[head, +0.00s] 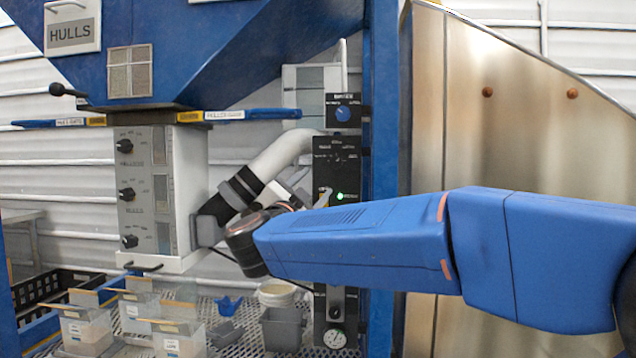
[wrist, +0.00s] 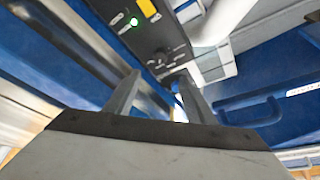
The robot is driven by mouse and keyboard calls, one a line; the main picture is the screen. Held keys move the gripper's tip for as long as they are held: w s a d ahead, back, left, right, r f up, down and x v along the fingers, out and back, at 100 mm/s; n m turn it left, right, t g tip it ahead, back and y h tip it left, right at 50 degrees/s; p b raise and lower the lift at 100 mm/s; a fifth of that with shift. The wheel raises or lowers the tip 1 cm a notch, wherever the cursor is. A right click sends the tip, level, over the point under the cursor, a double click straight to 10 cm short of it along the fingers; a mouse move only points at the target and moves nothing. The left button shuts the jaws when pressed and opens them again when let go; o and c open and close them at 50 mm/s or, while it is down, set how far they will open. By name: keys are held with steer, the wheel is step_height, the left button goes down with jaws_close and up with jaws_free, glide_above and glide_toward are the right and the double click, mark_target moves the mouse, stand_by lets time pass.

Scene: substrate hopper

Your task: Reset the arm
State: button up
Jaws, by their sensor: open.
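My blue arm reaches in from the right of the head view and ends at a dark wrist joint in front of the white pipe. My gripper (wrist: 160,92) is open in the wrist view, its two grey fingers apart with nothing between them. It points toward the black control panel (head: 337,165), which has a lit green light. The panel also shows at the top of the wrist view (wrist: 135,40). In the head view the gripper is mostly hidden behind my arm. I cannot tell whether a fingertip touches the panel.
The blue hopper (head: 240,55) hangs above, with a white pipe (head: 285,155) below it. A white control box (head: 150,195) stands left. Labelled containers (head: 85,330), a grey bin (head: 283,328) and a white bucket (head: 277,293) sit on the mesh bench. A metal panel (head: 520,110) is at right.

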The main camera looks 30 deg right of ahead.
steer(key=shift+s+a+f, duration=0.1)
steer(key=shift+s+a, duration=0.2)
stand_by(0.4)
steer(key=w+a+f+n+t+y, duration=0.1)
steer(key=a+f+n+t+y, duration=0.45)
steer(key=n+y, duration=0.55)
steer(key=s+a+f+n+g+y, duration=0.3)
steer(key=s+a+f+n+y, duration=0.3)
steer(key=f, duration=0.3)
steer(key=s+d+f+g, duration=0.2)
steer(key=s+f+g, duration=0.2)
steer(key=s+f, duration=0.4)
steer(key=s+d+f+n+g, duration=0.1)
steer(key=s+d+f+g, duration=0.1)
steer(key=s+f, duration=0.5)
steer(key=s+d+f+g, duration=0.2)
steer(key=s+f+g, duration=0.3)
steer(key=s+f, duration=0.3)
step_height(320, 180, down, 3)
steer(key=shift+s+f+n+g+h, duration=0.15)
steer(key=shift+s+n+g+h, duration=0.15)
steer(key=shift+s+g+h, duration=0.1)
